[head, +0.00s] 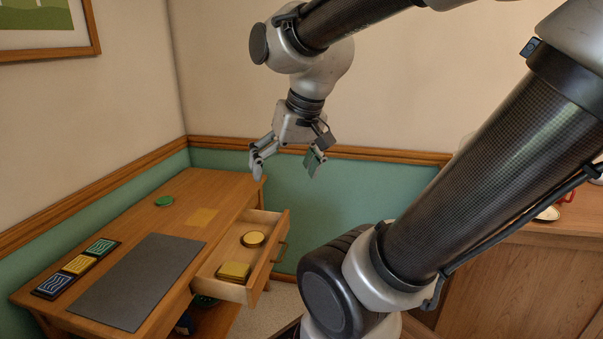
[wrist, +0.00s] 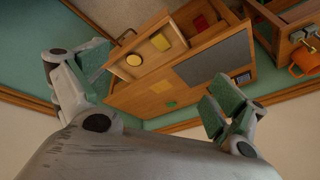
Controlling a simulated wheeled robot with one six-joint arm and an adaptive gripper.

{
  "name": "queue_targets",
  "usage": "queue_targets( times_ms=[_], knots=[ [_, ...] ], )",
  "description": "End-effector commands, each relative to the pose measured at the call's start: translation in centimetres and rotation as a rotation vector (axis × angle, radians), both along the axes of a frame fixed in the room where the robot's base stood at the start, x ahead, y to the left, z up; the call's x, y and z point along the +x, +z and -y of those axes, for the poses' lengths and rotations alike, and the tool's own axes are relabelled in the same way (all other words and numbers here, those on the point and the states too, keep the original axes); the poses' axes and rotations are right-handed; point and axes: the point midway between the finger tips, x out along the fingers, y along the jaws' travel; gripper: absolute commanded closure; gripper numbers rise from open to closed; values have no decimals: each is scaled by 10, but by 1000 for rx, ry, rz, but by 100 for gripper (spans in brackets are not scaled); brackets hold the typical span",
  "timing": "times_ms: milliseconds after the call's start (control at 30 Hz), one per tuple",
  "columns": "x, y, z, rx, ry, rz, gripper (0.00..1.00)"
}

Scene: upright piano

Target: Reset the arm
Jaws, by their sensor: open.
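My gripper (head: 286,164) hangs in the air in the head view, above and beyond the open drawer, with the wall behind it. Its two fingers are spread wide and nothing is between them. In the wrist view the fingers of my gripper (wrist: 152,88) stand far apart at the left and right. My arm reaches in from the upper right, bent, with the gripper pointing down. The gripper touches nothing that I can see.
A wooden desk (head: 139,223) has its drawer (head: 224,259) pulled out, holding a yellow disc (head: 253,239) and a yellow block (head: 234,271). On top lie a green disc (head: 164,201), a grey mat (head: 137,281) and a tile tray (head: 77,266). A wooden cabinet (head: 530,280) stands right.

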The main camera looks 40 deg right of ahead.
Motion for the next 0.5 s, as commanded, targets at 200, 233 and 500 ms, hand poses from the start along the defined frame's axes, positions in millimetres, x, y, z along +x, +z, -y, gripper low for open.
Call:
queue_targets(
  times_ms=[200,233,500],
  knots=[
    [-41,2,8,-145,223,17,5],
    [-43,2,9,-152,233,17,5],
    [-44,1,9,-157,242,16,5]
  ],
)
